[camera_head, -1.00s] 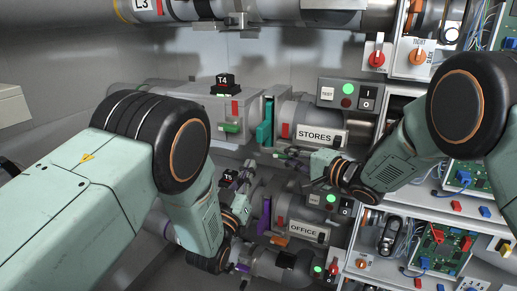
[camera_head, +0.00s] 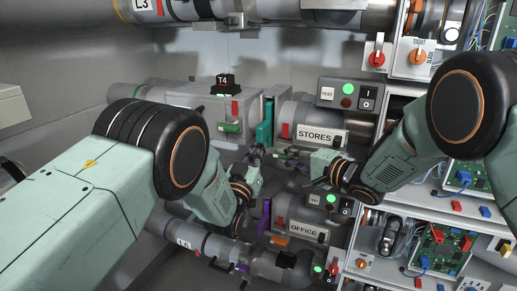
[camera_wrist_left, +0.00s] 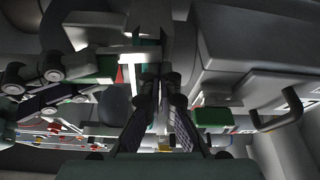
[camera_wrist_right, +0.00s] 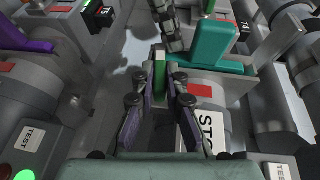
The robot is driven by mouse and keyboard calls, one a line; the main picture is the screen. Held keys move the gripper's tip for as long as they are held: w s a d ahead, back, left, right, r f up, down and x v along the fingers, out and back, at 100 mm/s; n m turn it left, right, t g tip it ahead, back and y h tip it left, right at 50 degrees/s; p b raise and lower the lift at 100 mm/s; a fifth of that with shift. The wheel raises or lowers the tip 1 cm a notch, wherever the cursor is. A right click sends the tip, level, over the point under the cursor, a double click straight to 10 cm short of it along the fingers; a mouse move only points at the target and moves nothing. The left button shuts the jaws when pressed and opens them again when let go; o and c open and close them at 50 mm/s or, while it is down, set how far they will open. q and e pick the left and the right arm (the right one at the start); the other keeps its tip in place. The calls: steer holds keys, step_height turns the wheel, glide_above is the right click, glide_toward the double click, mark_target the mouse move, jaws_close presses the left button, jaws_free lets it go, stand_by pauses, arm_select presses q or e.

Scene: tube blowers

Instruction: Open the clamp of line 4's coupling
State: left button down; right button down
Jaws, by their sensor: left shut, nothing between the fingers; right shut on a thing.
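Line 4 has a grey housing marked T4 (camera_head: 223,80). A teal plate (camera_head: 264,133) stands between it and the STORES blower (camera_head: 308,110), and also shows in the right wrist view (camera_wrist_right: 220,48). My right gripper (camera_head: 287,154) is shut on a narrow green piece (camera_wrist_right: 160,82) just below the teal plate, in front of the STORES unit. My left gripper (camera_head: 255,152) is shut and empty, its fingertips close to the left of the right gripper's. In the left wrist view its fingers (camera_wrist_left: 160,78) point at the grey and teal parts. The coupling clamp itself is mostly hidden by my grippers.
Below is the OFFICE blower (camera_head: 303,230) with a purple plate (camera_head: 265,215), and the L6 pipe (camera_head: 185,243). The L3 pipe (camera_head: 200,10) runs above. Shelves of circuit boards (camera_head: 440,250) stand at the right. The space between both grippers is tight.

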arm_select(q)
steer(key=shift+s+f, duration=0.1)
steer(key=shift+f, duration=0.7)
arm_select(e)
steer(key=shift+s+a, duration=0.1)
steer(key=c, duration=1.7)
jaws_free()
steer(key=o, duration=0.3)
arm_select(q)
steer(key=shift+r, duration=0.1)
